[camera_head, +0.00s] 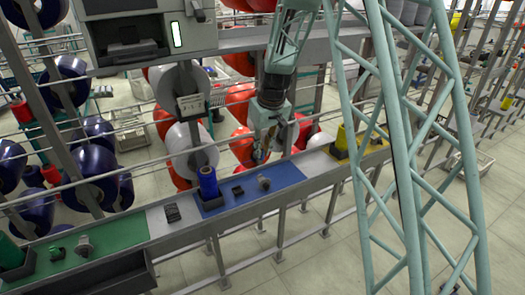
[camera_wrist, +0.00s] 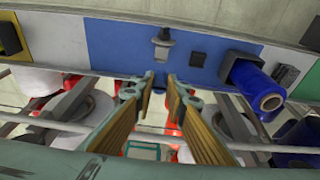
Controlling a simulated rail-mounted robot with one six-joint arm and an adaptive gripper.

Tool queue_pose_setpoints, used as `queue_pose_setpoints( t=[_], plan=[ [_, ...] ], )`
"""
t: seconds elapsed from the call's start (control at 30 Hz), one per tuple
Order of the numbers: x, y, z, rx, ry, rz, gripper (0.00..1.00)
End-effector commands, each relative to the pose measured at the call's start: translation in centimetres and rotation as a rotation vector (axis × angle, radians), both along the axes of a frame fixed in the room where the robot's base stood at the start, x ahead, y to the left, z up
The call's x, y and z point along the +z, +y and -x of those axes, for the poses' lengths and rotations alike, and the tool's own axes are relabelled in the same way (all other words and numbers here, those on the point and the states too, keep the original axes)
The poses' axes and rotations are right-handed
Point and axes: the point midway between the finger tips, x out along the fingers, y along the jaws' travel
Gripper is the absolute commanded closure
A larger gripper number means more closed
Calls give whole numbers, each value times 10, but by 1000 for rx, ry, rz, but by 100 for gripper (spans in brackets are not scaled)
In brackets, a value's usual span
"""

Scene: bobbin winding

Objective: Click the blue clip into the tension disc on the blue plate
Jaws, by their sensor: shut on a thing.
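The blue plate (camera_wrist: 110,45) is a section of the long rail; it also shows in the head view (camera_head: 290,176). The tension disc (camera_wrist: 161,40) is a small grey and dark fitting standing on it, also in the head view (camera_head: 264,182). My gripper (camera_wrist: 161,80) points at the plate's near edge in the wrist view, short of the disc. In the head view my gripper (camera_head: 260,157) hangs just behind the rail, above and behind the disc. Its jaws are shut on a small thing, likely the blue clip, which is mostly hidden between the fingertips.
A blue bobbin (camera_head: 208,182) stands in a dark holder on the plate's left end. A small black block (camera_head: 238,191) sits between bobbin and disc. Green (camera_head: 110,235) and yellow (camera_head: 372,147) plates lie on either side. Rods and large spools crowd behind the rail.

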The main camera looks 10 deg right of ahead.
Motion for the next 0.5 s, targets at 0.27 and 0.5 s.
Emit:
queue_pose_setpoints(
  t=[0.27,0.5],
  plan=[
    [-2,0,0,0,0,0,96],
    [-12,0,0,-1,1,0,96]
  ],
)
